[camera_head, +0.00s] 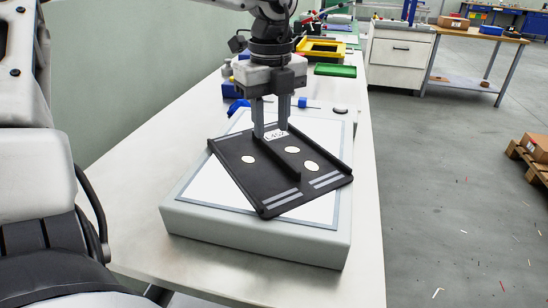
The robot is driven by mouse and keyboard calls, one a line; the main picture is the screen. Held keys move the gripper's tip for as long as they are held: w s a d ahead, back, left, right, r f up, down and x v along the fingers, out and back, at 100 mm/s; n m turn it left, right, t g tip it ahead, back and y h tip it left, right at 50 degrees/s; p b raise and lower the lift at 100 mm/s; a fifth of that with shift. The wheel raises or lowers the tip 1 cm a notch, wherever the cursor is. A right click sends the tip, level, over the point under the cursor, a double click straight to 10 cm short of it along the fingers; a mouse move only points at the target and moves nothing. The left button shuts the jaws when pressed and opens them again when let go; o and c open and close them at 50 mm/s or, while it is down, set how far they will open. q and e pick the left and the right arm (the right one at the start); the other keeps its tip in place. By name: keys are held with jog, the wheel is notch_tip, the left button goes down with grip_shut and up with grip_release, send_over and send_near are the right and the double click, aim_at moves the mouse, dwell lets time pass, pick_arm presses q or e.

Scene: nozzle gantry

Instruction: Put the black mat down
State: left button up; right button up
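The black mat (292,190) is a flat plate with low side rims, a raised centre ridge, pale oval spots and grey stripes. It is turned at an angle over the grey box-like platform (255,232) with a white top. I cannot tell whether it rests on that top or hangs just above it. My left gripper (270,134) points down at the mat's far part, its two fingers apart near the ridge's far end, by a small white label (276,134). Whether the fingers press on the ridge is unclear. My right gripper is out of view.
The platform stands on a long pale table (352,285), clear at the front left. A wall runs along the left.

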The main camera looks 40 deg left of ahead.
aim_at(274, 148)
pick_arm(q)
jog(key=f, duration=0.3)
jog(key=w+f, duration=0.1)
jog(key=f, duration=0.1)
jog(key=shift+a+f+p, duration=0.15)
jog(key=shift+f+p, duration=0.15)
jog(key=shift+c, duration=0.3)
jog(key=shift+r, duration=0.1)
grip_shut()
